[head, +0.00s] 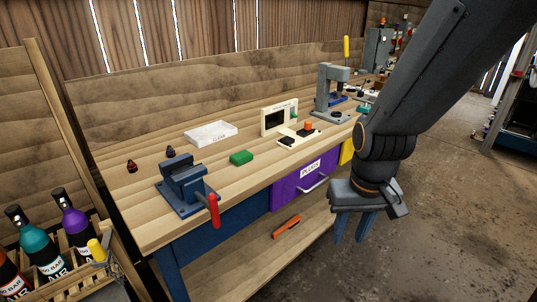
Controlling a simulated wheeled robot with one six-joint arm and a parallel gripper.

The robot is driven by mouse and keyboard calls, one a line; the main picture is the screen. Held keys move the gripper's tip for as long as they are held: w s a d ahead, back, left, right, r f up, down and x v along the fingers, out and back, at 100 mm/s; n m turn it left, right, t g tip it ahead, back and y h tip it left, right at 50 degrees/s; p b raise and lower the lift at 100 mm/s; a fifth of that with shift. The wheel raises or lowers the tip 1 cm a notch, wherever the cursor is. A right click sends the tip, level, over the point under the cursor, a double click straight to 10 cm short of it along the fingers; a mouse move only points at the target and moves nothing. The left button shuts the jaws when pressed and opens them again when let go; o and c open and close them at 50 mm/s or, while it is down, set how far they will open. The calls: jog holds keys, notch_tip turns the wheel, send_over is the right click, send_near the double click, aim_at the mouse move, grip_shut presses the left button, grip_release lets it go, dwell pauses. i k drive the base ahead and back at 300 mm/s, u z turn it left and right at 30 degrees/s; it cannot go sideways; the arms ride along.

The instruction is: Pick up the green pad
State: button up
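A blue vise (183,183) with a red handle stands left of the pad. A white tray (211,133) lies behind it. A cream device (279,118) and a grey press (329,90) stand to the right. A purple drawer (300,187) is below. A bottle crate (70,285) stands lower left.

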aim_at(242, 157)
jog(key=z, duration=0.05)
jog(key=i, duration=0.8)
jog(key=u, duration=1.45)
jog(key=k, duration=1.35)
jog(key=z, duration=0.05)
jog(key=i, duration=0.6)
jog(key=z, duration=0.8)
jog(key=i, duration=1.2)
jog(key=u, duration=0.45)
